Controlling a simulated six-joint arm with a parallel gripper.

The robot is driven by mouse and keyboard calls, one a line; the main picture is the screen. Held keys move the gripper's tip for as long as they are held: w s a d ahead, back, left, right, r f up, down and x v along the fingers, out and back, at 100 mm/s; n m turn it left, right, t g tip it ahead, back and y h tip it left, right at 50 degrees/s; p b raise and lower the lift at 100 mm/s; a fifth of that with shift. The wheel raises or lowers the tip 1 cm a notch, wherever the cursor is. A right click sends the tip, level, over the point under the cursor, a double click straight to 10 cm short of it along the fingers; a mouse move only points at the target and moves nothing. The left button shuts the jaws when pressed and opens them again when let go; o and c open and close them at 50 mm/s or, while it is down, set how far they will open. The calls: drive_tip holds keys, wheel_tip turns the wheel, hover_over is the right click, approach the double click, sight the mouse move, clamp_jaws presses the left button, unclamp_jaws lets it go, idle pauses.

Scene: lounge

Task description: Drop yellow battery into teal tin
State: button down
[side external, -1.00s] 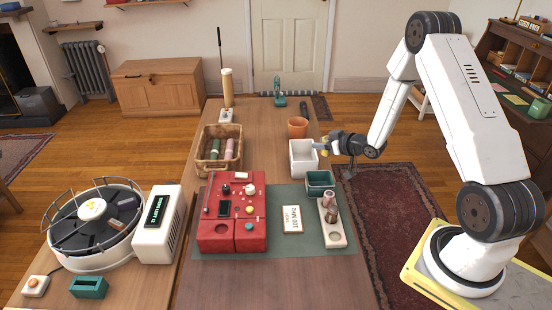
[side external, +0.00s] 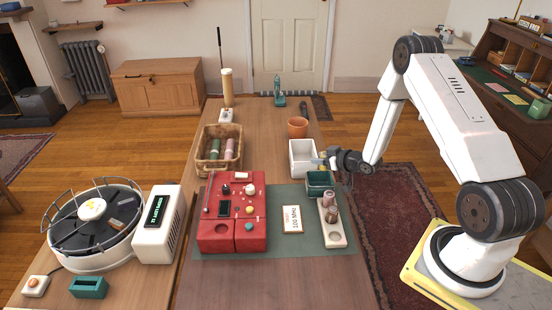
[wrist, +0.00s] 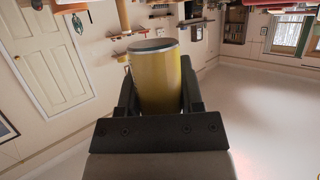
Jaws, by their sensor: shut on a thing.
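My gripper (side external: 328,161) is shut on the yellow battery (wrist: 157,80), which fills the space between the fingers in the wrist view and has a grey end. In the side external view the battery is small and mostly hidden by my gripper. The teal tin (side external: 320,183) is an open box at the back right of the green mat. My gripper is just above and behind the tin, close to its back rim. I cannot tell whether the battery is over the tin's opening.
A white bin (side external: 302,157) stands right behind the tin, beside my gripper. A tray with small cylinders (side external: 332,232) stands in front of the tin. A red case (side external: 232,235) with small items and a white card (side external: 292,219) lie to the left. A terracotta pot (side external: 298,127) stands farther back.

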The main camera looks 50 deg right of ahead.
drive_tip(key=shift+c, duration=0.7)
unclamp_jaws()
drive_tip(key=shift+s, duration=0.1)
drive_tip(key=v, duration=0.7)
drive_tip(key=shift+s+r, duration=0.2)
drive_tip(key=shift+s, duration=0.05)
